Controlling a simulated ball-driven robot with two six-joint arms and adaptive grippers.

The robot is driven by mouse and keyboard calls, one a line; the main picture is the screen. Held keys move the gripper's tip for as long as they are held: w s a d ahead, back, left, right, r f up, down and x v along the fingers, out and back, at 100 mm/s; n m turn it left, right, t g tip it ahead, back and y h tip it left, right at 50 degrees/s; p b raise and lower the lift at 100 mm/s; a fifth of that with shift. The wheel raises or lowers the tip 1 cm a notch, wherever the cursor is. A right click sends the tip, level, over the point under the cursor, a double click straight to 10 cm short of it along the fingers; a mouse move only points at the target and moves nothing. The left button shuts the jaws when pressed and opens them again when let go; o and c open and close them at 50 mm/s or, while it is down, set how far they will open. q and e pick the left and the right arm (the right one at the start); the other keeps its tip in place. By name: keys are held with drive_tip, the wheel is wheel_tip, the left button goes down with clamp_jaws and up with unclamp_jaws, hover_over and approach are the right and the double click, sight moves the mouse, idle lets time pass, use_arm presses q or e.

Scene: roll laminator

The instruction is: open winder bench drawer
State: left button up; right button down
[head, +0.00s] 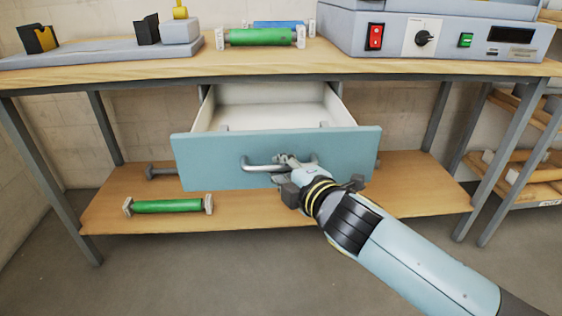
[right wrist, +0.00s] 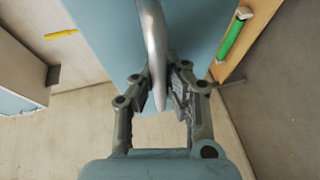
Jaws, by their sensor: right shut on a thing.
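The winder bench drawer (head: 225,172) has a light blue front and a white inside, and it stands pulled out below the bench top (head: 150,69). Its grey bar handle (head: 258,167) runs across the front. My right gripper (head: 284,160) is at the middle of the handle and shut on it. In the right wrist view the handle (right wrist: 154,50) passes between the two fingers (right wrist: 162,88), with the blue drawer front (right wrist: 105,25) behind it. The inside of the drawer shows pale, with small light pieces near the front. My left gripper is not in view.
A green roll (head: 168,206) lies on the lower shelf (head: 260,212), left of my right arm. Another green roll (head: 260,37) and a grey machine (head: 345,35) with a red switch stand on the bench top. A rack (head: 520,165) stands at the right. The floor in front is clear.

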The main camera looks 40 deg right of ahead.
drive_tip(key=shift+r, duration=0.1)
drive_tip(key=c, duration=1.3)
unclamp_jaws()
drive_tip(key=shift+c, duration=0.2)
drive_tip(key=shift+s, duration=0.1)
drive_tip(key=v, duration=1.1)
drive_tip(key=shift+s, duration=0.4)
